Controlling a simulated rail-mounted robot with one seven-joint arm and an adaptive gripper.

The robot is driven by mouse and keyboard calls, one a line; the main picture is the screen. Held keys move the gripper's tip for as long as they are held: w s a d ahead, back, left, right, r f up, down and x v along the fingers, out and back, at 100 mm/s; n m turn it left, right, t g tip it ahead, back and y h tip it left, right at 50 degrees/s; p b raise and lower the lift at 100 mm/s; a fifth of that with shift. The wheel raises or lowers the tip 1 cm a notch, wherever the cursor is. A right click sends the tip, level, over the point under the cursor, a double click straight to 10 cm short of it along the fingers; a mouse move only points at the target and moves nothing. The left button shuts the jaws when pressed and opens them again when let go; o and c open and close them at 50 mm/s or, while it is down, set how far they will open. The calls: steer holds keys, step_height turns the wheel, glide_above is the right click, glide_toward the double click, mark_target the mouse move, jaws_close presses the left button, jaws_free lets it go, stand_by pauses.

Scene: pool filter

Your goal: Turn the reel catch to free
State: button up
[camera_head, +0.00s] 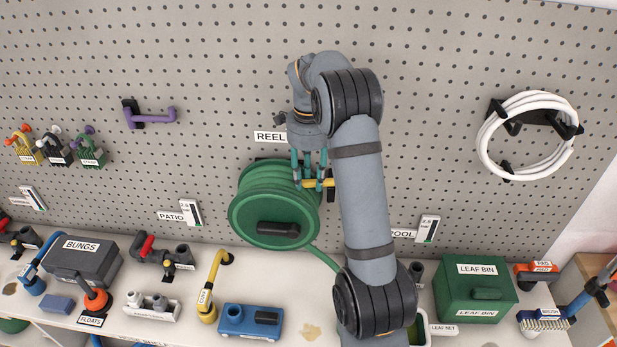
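The green hose reel (262,222) is mounted on the pegboard under a label reading REEL (270,136). A small yellow catch (328,183) shows at the reel's upper right side, lying roughly level across the picture. My gripper (311,185) points down from the wrist, with its teal fingers at the catch. The fingers look spread, but I cannot tell whether they touch or grip the catch. My arm hides the area just right of the catch.
A white hose coil (528,136) hangs at the right and a purple hook (150,115) at the left. The shelf below holds a green leaf bin (450,292), a blue block (235,318) and a grey bungs box (82,263).

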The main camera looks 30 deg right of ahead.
steer(key=shift+c, duration=1.2)
jaws_close()
